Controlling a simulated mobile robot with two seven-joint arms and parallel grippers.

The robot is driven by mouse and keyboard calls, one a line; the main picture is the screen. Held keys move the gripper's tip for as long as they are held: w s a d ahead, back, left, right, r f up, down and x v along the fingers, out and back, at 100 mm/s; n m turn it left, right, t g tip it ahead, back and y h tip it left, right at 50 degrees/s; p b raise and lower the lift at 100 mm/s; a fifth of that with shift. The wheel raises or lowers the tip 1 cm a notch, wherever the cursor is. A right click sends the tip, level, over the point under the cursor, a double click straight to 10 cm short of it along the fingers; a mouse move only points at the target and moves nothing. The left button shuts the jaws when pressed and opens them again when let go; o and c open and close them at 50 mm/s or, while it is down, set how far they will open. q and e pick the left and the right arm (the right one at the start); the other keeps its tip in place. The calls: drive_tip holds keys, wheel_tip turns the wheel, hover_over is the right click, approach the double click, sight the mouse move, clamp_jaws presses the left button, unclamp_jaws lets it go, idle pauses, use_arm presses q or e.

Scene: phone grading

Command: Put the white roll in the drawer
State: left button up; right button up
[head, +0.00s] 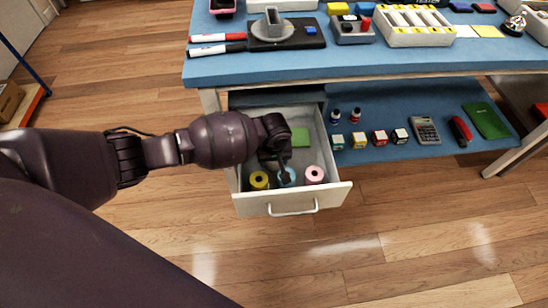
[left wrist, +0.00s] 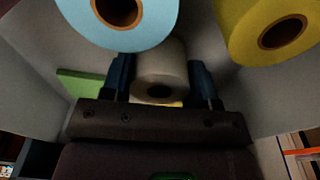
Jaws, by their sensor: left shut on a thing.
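The white roll (left wrist: 160,68) is between the two fingers of my left gripper (left wrist: 160,80) in the left wrist view, its dark core hole facing the camera. The gripper is shut on it. In the head view my left gripper (head: 281,168) reaches down inside the open drawer (head: 332,197), and the white roll is hidden behind it. I cannot tell whether the roll touches the drawer floor. My right gripper is not in view.
In the drawer are a yellow roll (head: 259,180), a light blue roll (head: 287,178), a pink roll (head: 315,175) and a green item (head: 300,137). A blue-topped bench (head: 340,60) stands above. The lower shelf (head: 370,155) holds several small boxes and a calculator (head: 425,130).

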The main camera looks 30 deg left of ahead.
use_arm(q)
drive_tip(key=shift+f, duration=0.15)
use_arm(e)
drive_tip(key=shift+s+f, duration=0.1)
use_arm(q)
drive_tip(key=o, duration=0.9)
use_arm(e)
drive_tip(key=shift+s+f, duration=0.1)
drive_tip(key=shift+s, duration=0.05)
use_arm(q)
drive_tip(key=shift+o, duration=0.2)
